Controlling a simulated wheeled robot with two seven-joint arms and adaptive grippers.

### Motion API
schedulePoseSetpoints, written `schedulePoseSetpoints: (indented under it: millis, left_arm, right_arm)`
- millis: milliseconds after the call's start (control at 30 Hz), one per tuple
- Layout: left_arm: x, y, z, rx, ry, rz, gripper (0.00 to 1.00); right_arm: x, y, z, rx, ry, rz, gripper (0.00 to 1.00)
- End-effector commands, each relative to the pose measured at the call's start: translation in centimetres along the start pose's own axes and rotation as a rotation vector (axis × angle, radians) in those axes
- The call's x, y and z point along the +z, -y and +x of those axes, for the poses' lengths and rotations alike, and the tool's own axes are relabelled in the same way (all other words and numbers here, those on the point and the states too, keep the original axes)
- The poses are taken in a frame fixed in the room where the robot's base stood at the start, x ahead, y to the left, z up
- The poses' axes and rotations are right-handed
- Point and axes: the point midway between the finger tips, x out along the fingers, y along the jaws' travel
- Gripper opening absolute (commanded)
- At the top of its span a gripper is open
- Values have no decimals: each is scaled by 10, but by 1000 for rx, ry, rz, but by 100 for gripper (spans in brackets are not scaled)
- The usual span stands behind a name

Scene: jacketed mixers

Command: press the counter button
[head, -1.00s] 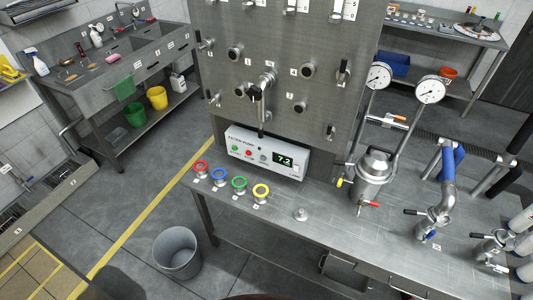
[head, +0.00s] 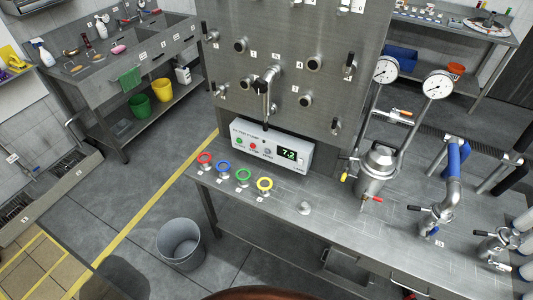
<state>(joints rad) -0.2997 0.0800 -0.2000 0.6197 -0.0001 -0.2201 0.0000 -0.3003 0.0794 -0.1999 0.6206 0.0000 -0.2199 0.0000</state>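A white control box (head: 271,146) stands at the back of the steel bench against the upright steel panel. Its front carries a green button (head: 239,141), a red button (head: 254,147), a grey round control (head: 267,152) and a lit display (head: 288,155) that seems to read 7.2. The lettering under the controls is too small to read, so I cannot tell which one is the counter button. Neither of my grippers is in view.
Red (head: 204,158), blue (head: 224,167), green (head: 243,175) and yellow (head: 265,184) rings stand along the bench before the box. A small metal piece (head: 304,208) and a jacketed vessel (head: 376,172) with gauges stand to the right. A grey bin (head: 180,243) is on the floor.

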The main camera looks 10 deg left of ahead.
Motion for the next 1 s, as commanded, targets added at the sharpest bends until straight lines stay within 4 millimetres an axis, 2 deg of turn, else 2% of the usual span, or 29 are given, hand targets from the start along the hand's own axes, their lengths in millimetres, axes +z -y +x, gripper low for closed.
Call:
schedulePoseSetpoints:
  millis: [333,1000]
  left_arm:
    - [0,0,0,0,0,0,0]
    - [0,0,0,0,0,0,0]
  right_arm:
    - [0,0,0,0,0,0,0]
    - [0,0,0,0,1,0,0]
